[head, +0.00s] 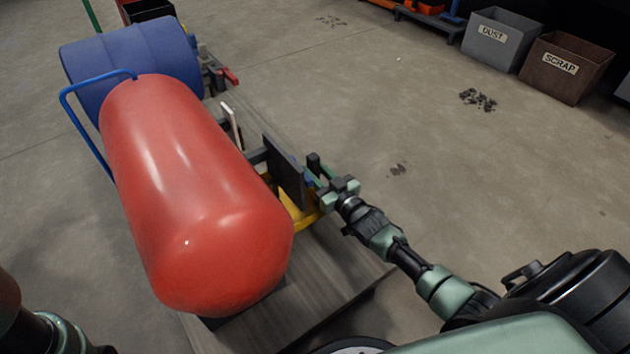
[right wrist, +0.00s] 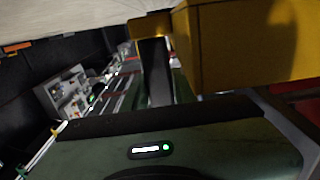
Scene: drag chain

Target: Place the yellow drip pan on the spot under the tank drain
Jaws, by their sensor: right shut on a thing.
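The yellow drip pan (head: 302,213) shows in part beside the right side of the large red tank (head: 190,190). A dark upright plate (head: 284,172) and the tank hide much of it. My right gripper (head: 325,190) is at the pan's right edge and shut on it. In the right wrist view the yellow pan (right wrist: 250,45) fills the upper right, close to a dark finger (right wrist: 155,72). The drain and the spot under it are hidden in the head view. I cannot tell whether the pan touches the surface below. My left gripper is out of view.
The tank lies on a grey wood-like platform (head: 335,262). A dust bin (head: 497,45) and a scrap bin (head: 562,75) are far right. Floor between is mostly clear, with dark debris (head: 478,99).

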